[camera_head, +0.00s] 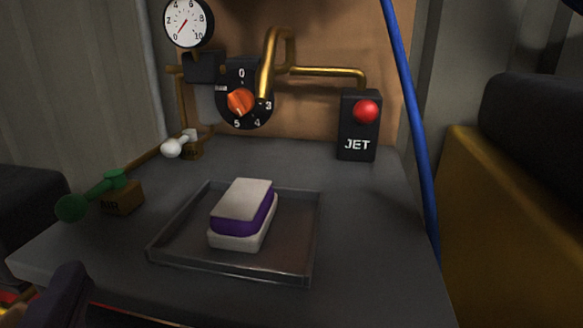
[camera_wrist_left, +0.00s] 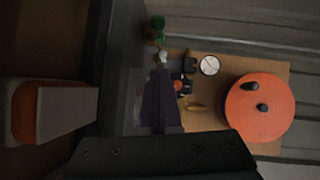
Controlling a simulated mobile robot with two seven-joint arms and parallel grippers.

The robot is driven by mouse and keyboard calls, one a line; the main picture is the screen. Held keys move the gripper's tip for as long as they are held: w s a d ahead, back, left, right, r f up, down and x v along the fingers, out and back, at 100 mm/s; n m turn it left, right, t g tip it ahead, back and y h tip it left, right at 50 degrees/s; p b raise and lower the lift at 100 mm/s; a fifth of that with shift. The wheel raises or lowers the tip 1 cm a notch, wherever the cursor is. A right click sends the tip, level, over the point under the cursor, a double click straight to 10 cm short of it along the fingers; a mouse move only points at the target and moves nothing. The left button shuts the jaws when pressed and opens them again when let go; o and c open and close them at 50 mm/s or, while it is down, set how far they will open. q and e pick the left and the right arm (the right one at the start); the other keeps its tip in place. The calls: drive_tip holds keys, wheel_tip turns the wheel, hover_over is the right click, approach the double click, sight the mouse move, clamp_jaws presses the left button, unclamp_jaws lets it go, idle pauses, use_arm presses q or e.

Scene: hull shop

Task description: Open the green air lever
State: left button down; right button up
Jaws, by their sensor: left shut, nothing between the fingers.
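The green air lever (camera_head: 88,196) is at the left of the grey bench. Its round green knob points to the lower left, away from a brass block marked AIR (camera_head: 122,199). The lever also shows small at the top of the left wrist view (camera_wrist_left: 157,27). My left gripper (camera_head: 72,272) shows as a dark purple shape at the bottom left, nearer the camera than the lever and apart from it in the picture. In the left wrist view its fingers (camera_wrist_left: 159,78) are together with nothing between them. My right gripper is not in view.
A tray (camera_head: 165,246) holds a white and purple block (camera_head: 240,215). Behind stand a white-handled valve (camera_head: 180,146), an orange dial (camera_head: 241,101), a gauge (camera_head: 188,23) and a JET box with a red button (camera_head: 358,125). A blue hose (camera_head: 411,120) runs down the right. The bench front is clear.

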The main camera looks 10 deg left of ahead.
use_arm(q)
drive_tip(key=p, duration=0.1)
approach(91, 195)
drive_tip(key=shift+w+d, duration=1.1)
drive_tip(key=shift+w, duration=0.1)
drive_tip(key=a, duration=0.3)
drive_tip(key=shift+w+a+f, duration=0.1)
drive_tip(key=shift+w+f, duration=0.2)
drive_tip(key=shift+w, duration=0.1)
drive_tip(key=shift+w+a+f, duration=0.1)
drive_tip(key=shift+a+f, duration=0.05)
drive_tip(key=shift+a, duration=0.2)
